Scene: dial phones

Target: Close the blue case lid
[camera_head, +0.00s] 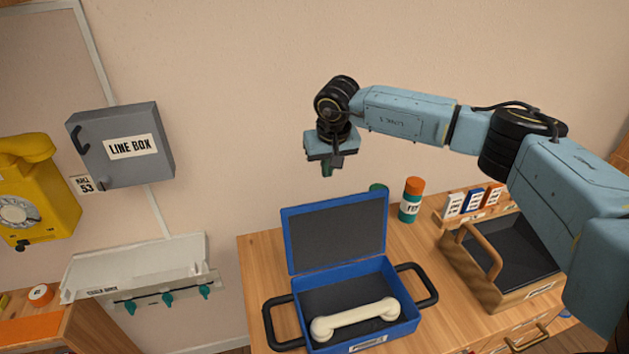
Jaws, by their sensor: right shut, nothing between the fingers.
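The blue case (410,325) stands on the wooden cabinet top with a black handle at each side. Its blue lid (284,243) is open and stands up at the back, with its dark inner face showing. A cream phone handset (355,319) lies inside the case. My right gripper (327,174) is shut and empty. It appears above the lid in the picture, pointing down and apart from it. My left gripper is not in view.
A wooden carrier (480,285) stands at the right. A grey line box (122,147) and yellow phone (38,190) are at left.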

